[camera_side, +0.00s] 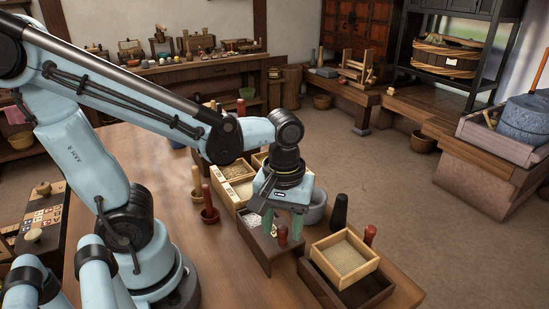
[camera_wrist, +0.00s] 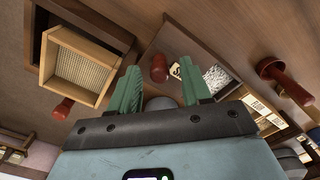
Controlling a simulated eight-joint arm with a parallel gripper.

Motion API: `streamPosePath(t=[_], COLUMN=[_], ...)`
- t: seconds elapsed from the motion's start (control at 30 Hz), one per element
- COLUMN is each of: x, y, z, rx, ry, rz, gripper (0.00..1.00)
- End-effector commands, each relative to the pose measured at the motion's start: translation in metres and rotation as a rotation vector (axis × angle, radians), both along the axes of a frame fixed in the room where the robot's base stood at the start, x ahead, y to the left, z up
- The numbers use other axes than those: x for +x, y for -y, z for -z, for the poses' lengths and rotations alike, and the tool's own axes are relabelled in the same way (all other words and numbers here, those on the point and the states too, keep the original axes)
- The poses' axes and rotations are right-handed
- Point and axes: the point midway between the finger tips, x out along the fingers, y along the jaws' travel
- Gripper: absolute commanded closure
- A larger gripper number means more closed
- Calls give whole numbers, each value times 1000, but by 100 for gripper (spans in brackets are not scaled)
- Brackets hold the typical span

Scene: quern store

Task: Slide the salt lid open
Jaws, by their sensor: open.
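The salt box (camera_side: 262,250) is a dark wooden box near the table's front edge, also in the wrist view (camera_wrist: 205,35). Its brown lid (camera_wrist: 178,42) carries a red-brown knob (camera_wrist: 159,67), which shows in the side view (camera_side: 282,235). White salt (camera_wrist: 217,77) shows uncovered at one end of the box, also in the side view (camera_side: 254,221). My gripper (camera_side: 282,222) is open above the lid, pointing down. In the wrist view its green fingers (camera_wrist: 160,82) stand on either side of the knob, with gaps; I cannot tell whether they reach its height.
A pale sieve tray (camera_side: 344,258) sits on a dark box (camera_side: 352,297) to the right. A black peg (camera_side: 339,211) and a red-handled tool (camera_side: 370,234) stand near it. A grey bowl (camera_side: 316,210) is behind my gripper. Red-handled tools (camera_side: 207,200) and pale trays (camera_side: 232,170) stand left.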

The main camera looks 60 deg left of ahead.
Motion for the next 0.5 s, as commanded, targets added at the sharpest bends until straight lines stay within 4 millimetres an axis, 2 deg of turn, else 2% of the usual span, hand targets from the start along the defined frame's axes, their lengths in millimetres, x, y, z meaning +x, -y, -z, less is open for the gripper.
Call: streamPosePath(t=[0.5], x=[0], y=[0], z=[-69], rx=[0], ry=[0], rz=[0], gripper=[52])
